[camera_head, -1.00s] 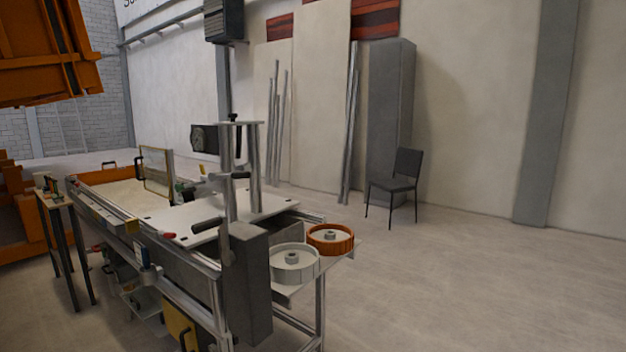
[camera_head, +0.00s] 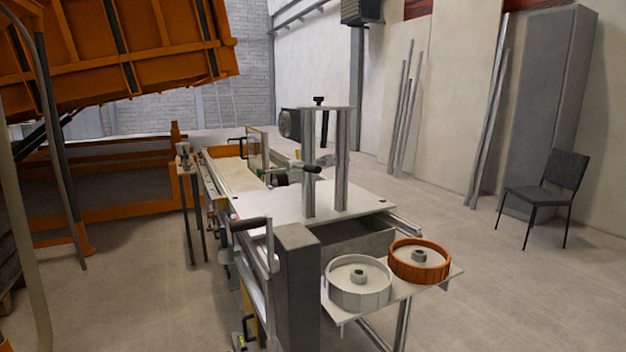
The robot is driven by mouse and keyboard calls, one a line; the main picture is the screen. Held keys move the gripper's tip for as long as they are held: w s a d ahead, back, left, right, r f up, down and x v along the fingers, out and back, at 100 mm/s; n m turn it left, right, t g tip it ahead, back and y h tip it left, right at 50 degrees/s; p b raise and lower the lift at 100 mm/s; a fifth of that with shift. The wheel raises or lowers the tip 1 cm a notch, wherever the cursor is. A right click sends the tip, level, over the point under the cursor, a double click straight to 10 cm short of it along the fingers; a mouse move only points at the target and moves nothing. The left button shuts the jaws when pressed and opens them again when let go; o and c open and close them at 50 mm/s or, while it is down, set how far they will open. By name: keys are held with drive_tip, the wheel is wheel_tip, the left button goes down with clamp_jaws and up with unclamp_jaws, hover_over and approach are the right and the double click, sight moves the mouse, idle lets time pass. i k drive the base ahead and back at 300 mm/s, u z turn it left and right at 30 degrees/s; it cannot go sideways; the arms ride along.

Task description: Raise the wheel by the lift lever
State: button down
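The sandbed machine (camera_head: 346,200) stands in the middle of the head view. A lever with a black grip (camera_head: 250,224) sticks out at its near left, beside a grey upright box. Another black-gripped handle (camera_head: 312,169) is by the two upright posts; I cannot tell which one is the lift lever. A dark round part (camera_head: 290,123), perhaps the wheel, shows behind the posts, partly hidden. A white wheel (camera_head: 357,296) and an orange wheel (camera_head: 420,275) lie flat on the shelf at the near right end. My gripper is not in view.
A grey column box (camera_head: 297,290) stands at the machine's near end. A small dark-legged table (camera_head: 187,205) is at its far left. An orange tilted body (camera_head: 120,50) hangs upper left. A chair (camera_head: 548,195) stands right.

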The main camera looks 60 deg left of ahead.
sight(292, 166)
drive_tip(key=u, duration=0.45)
drive_tip(key=i, duration=0.6)
drive_tip(key=u, duration=1.2)
drive_tip(key=i, duration=0.55)
drive_tip(key=u, duration=0.6)
